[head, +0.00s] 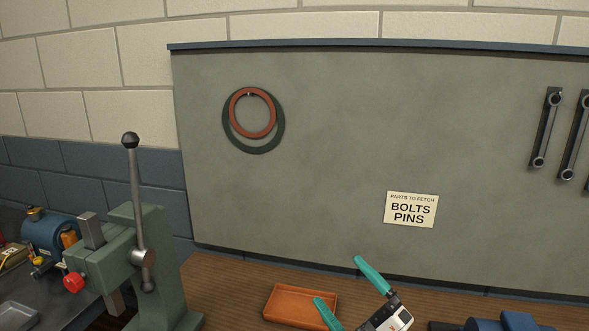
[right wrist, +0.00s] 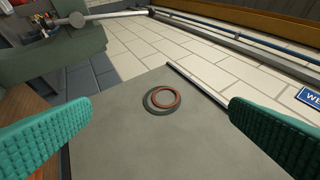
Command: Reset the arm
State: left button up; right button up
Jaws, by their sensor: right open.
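My right gripper (head: 346,285) shows at the bottom of the head view, with two teal fingers spread apart and nothing between them. It is in front of the board, above the wooden bench, with one fingertip over the orange tray. In the right wrist view its two teal fingers (right wrist: 160,125) stand wide apart at the left and right edges, facing the grey board. My left gripper is in neither view.
An orange tray (head: 290,301) lies on the wooden bench (head: 228,286). A green arbor press (head: 155,250) with a tall lever stands left of it. Behind is a grey board (head: 330,140) with two rings (head: 266,150), a sign (head: 410,209) and wrenches (head: 546,128).

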jog(key=s+d+f+m+g+h, duration=0.1)
jog(key=s+d+f+m+h, duration=0.3)
jog(key=d+f+m+h, duration=1.1)
jog(key=s+a+f+m+g, duration=0.1)
jog(key=s+f+m+g, duration=0.1)
jog(key=s+f+g, duration=0.65)
jog(key=s+a+f+m+g, duration=0.2)
jog(key=s+f+m+g, duration=0.15)
jog(key=s, duration=0.95)
notch_tip(320, 180, down, 31)
jog(key=s+n+g+b, duration=0.1)
jog(key=s+g+b, duration=0.1)
jog(key=b, duration=0.4)
jog(key=s+d+f+b, duration=0.1)
jog(key=s+f+b, duration=0.1)
jog(key=s+f, duration=0.6)
jog(key=s+d+f+g+b, duration=0.1)
jog(key=s+d+f+b, duration=0.1)
jog(key=s+f, duration=0.6)
notch_tip(320, 180, down, 6)
jog(key=shift+s+r+g, duration=0.15)
jog(key=shift+r+g, duration=0.1)
jog(key=shift+g, duration=0.05)
